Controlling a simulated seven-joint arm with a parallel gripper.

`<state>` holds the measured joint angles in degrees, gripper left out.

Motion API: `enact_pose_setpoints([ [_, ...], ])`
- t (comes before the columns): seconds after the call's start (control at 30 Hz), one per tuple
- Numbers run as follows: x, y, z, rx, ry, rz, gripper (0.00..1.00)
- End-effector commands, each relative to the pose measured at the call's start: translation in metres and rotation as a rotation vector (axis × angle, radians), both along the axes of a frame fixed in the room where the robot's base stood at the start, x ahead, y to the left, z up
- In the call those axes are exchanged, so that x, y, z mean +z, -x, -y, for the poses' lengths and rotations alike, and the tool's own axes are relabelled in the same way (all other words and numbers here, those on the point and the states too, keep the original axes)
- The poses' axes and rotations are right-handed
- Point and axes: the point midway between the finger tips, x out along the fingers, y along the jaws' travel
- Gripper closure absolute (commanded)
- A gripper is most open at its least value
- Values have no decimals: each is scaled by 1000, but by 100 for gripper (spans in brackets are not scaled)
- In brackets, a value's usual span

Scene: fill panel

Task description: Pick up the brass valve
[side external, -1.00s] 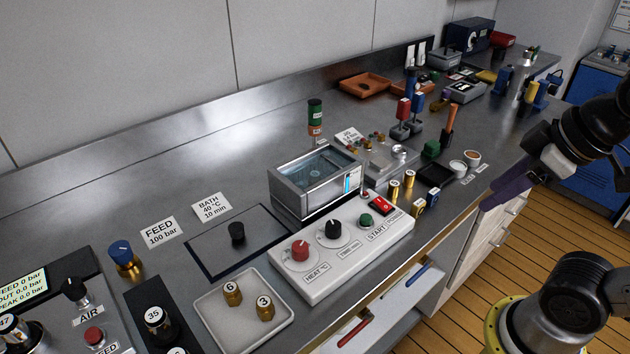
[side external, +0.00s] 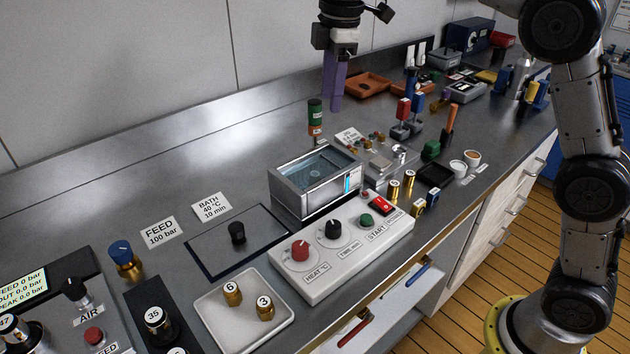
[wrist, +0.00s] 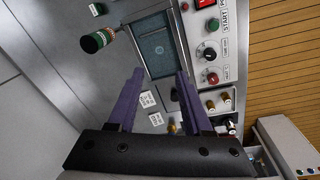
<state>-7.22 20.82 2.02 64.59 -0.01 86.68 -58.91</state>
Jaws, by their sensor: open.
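My gripper (side external: 333,100) is open and empty, with purple fingers pointing down, high above the back of the bench. In the wrist view its fingers (wrist: 160,80) are spread, with the water bath beyond them. A brass fitting with a blue knob (side external: 122,257) stands at the left of the bench, beside the FEED card. Two brass pieces, marked 6 (side external: 232,293) and 3 (side external: 265,308), stand upright in a white tray (side external: 213,327). I cannot tell which of these is called the valve. The tray pieces also show in the wrist view (wrist: 210,106), right of the right finger.
The metal water bath (side external: 290,200) and its white control box (side external: 320,282) stand mid-bench. A green-topped cylinder (side external: 315,112) stands behind the bath. A dark-edged plate with a black knob (side external: 236,232) lies left of it. Bare bench extends along the back left.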

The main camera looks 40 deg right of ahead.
Motion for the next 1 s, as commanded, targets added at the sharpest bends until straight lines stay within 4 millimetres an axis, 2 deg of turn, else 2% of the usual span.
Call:
enact_pose_setpoints([
  [0.03, -15, -12, -6, 7, 3, -22, 50],
  [0.17, -46, -27, -14, 18, 10, -70, 50],
  [0.37, -73, -28, -18, 25, 15, -107, 50],
  [0.7, -132, -27, -18, 24, 15, -106, 50],
  [1.0, -155, -27, -17, 24, 14, -104, 50],
])
